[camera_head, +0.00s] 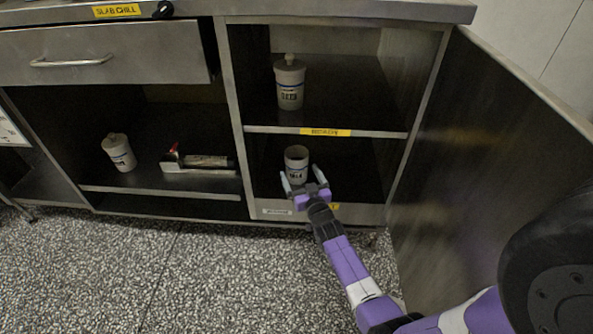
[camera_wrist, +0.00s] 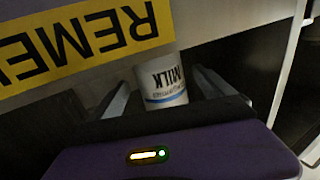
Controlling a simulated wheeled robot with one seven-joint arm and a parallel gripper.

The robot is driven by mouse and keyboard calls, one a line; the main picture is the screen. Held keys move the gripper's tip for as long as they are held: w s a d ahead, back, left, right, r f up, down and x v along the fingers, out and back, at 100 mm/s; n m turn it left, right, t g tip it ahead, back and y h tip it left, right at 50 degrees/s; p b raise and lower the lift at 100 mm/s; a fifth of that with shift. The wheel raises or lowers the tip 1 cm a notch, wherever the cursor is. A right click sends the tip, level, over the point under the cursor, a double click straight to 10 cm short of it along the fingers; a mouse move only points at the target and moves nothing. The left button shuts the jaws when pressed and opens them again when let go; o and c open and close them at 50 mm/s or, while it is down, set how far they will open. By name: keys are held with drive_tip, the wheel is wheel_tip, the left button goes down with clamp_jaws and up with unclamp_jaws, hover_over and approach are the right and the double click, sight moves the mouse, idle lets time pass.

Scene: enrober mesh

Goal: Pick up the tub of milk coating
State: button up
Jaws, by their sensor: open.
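The tub of milk coating (camera_head: 296,163) is a white, open-topped tub on the lower shelf of the open cabinet. It also shows in the wrist view (camera_wrist: 163,82), where "MILK" reads on its label above a blue band. My gripper (camera_head: 305,180) is open, with one finger on each side of the tub. In the wrist view the fingers of my gripper (camera_wrist: 160,95) flank the tub, and its lower part is hidden behind the gripper body. I cannot tell whether either finger touches it.
A lidded tub (camera_head: 290,82) stands on the upper shelf (camera_head: 370,131). Another lidded tub (camera_head: 118,152) and a small boxy item (camera_head: 200,161) are in the left bay. The open cabinet door (camera_head: 490,150) stands on the right. A yellow label (camera_wrist: 85,40) crosses the wrist view.

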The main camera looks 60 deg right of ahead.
sight(296, 156)
drive_tip(key=b+x, duration=0.1)
drive_tip(key=x, duration=0.2)
drive_tip(key=shift+w+d+f+b, duration=0.15)
drive_tip(key=shift+w+d+b, duration=0.1)
drive_tip(key=shift+b, duration=0.05)
drive_tip(key=shift+w+d, duration=0.15)
drive_tip(key=shift+d, duration=0.05)
drive_tip(key=shift+c, duration=0.4)
drive_tip(key=c, duration=1.8)
